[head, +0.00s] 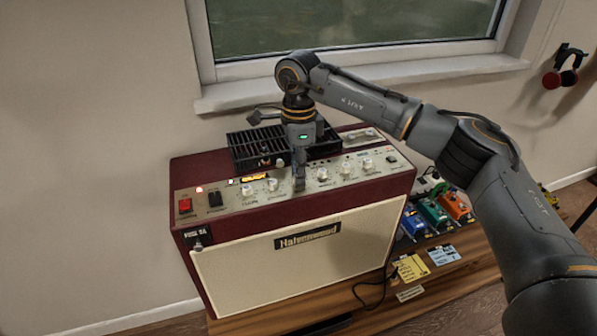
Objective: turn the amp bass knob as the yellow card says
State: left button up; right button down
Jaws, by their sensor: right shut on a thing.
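The dark red amp (300,255) with a cream front stands on a wooden bench. Its silver control panel (225,199) carries a row of white knobs, such as one at the left (247,190) and one at the right (367,164). My right gripper (299,184) points down at the middle of the row, shut on a knob that it mostly hides. I cannot read that knob's label or pointer. The yellow card (410,267) lies at the front right of the amp; its writing is too small to read. My left gripper is out of view.
A black slotted tray (245,150) sits on the amp top behind my gripper. A red switch (185,205) is at the panel's left. Several coloured pedals (432,211) and a blue card (443,255) are to the right. The window sill (380,78) is behind.

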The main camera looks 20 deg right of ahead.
jog(key=m+b, duration=0.1)
jog(key=m, duration=1.2)
jog(key=shift+b, duration=0.4)
dwell(0.3)
jog(key=c, duration=1.2)
grip_release()
jog(key=shift+r, duration=0.25)
notch_tip(320, 180, up, 12)
jog(key=shift+f, duration=0.2)
